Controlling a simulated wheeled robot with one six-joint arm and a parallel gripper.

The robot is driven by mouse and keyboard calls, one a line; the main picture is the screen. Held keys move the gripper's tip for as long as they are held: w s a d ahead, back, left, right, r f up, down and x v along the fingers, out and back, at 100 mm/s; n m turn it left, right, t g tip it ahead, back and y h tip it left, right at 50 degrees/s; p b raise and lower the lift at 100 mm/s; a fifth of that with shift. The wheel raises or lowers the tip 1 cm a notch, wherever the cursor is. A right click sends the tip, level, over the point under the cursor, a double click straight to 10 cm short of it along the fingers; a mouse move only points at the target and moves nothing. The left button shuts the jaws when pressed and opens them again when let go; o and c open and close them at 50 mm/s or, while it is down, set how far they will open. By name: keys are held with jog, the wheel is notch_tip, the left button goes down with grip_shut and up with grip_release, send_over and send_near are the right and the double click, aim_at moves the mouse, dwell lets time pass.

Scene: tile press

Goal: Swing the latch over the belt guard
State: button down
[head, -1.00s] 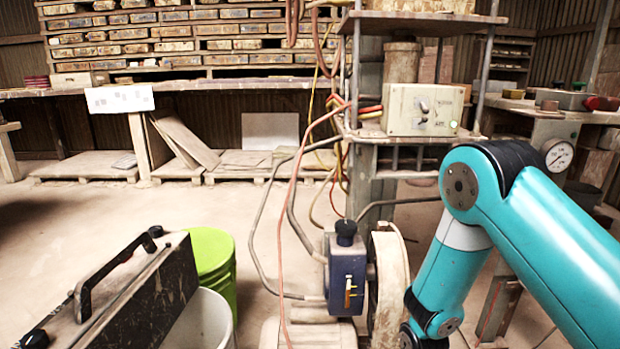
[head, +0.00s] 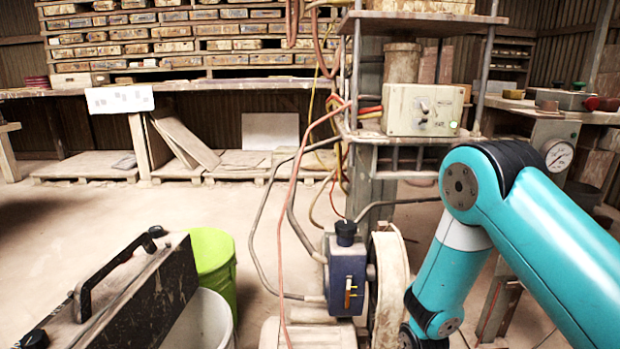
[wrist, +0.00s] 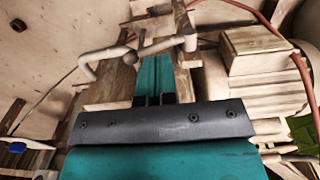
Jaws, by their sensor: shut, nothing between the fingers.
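My gripper (wrist: 155,62) is in the middle of the wrist view, its two teal fingers shut together with nothing between them. A pale bent rod (wrist: 103,58), which may be the latch, crosses by the fingertips and turns up at its right end. Whether the fingers touch it I cannot tell. In the head view a dusty round housing (head: 388,285), possibly the belt guard, stands beside the blue box. My arm comes down at the right, and my gripper is out of that view. Contact between rod and guard cannot be made out.
A blue switch box (head: 346,278) with a black knob stands left of the housing. A ribbed, dusty motor-like body (wrist: 262,65) is right of my fingers. Cables hang near the press. A green bucket (head: 215,265) stands at the left; open floor lies behind it.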

jog(key=shift+f+b, duration=0.9)
jog(key=shift+f, duration=0.7)
notch_tip(320, 180, up, 8)
jog(key=p, duration=0.7)
dwell(0.3)
